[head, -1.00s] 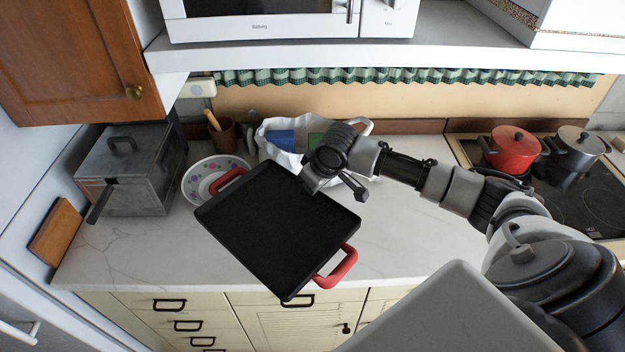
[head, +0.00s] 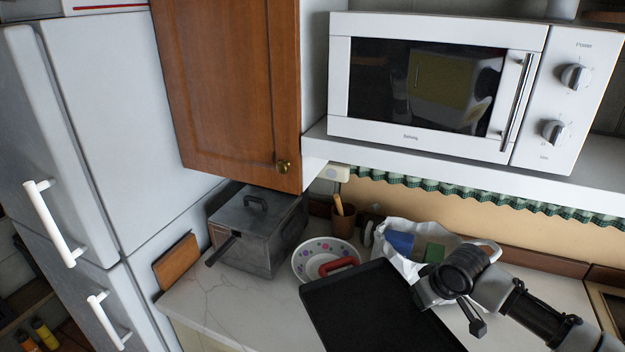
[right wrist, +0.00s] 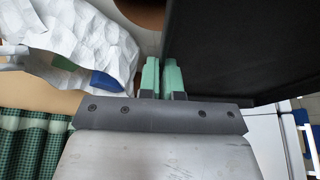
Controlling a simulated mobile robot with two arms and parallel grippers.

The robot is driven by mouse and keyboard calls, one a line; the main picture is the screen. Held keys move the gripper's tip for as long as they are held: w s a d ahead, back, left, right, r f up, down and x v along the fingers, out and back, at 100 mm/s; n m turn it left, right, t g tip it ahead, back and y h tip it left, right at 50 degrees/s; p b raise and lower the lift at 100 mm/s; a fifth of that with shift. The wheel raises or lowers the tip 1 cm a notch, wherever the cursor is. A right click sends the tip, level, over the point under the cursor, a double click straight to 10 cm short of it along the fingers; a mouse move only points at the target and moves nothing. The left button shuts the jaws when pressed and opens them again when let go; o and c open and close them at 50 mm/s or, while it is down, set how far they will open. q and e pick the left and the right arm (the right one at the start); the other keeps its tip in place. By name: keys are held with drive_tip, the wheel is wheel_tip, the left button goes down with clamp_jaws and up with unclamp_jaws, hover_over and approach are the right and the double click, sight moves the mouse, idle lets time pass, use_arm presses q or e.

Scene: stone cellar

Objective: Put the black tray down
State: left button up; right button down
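My right gripper (right wrist: 161,78) is shut on the tray's edge, with the tray's dark face (right wrist: 235,50) filling the upper right of the right wrist view. In the head view my right gripper (head: 440,295) is at the tray's right side. The tray appears held above the white counter (head: 210,298); the exact gap cannot be told. My left gripper is not in view.
A dotted bowl (head: 312,262) lies partly behind the tray. A grey metal box (head: 255,240), a brown pot (head: 344,222) and a crumpled white bag (head: 405,262) stand at the back. A microwave (head: 440,85) sits on a shelf above. The counter's left front is clear.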

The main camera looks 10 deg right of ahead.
sight(393, 323)
drive_tip(key=shift+m, duration=0.4)
drive_tip(key=s+a+f+b, duration=0.1)
drive_tip(key=a+b, duration=0.1)
drive_tip(key=a+f+b, duration=0.1)
drive_tip(key=a+b, duration=0.2)
drive_tip(key=s+a+f+b, duration=0.1)
drive_tip(key=a+b, duration=0.2)
drive_tip(key=shift+s+f, duration=0.3)
drive_tip(key=shift+f, duration=0.05)
drive_tip(key=shift+m+h, duration=0.4)
drive_tip(key=shift+m, duration=0.4)
drive_tip(key=s+a+b, duration=0.1)
drive_tip(key=a+b, duration=0.1)
drive_tip(key=s+a+f+b, duration=0.1)
drive_tip(key=s+a+b, duration=0.1)
drive_tip(key=b, duration=0.1)
drive_tip(key=shift+s+a, duration=0.1)
drive_tip(key=shift+a, duration=0.15)
drive_tip(key=shift+s+a+b, duration=0.35)
drive_tip(key=shift+s+b, duration=0.1)
drive_tip(key=shift+b, duration=0.2)
drive_tip(key=shift+r, duration=0.1)
drive_tip(key=shift+d, duration=0.15)
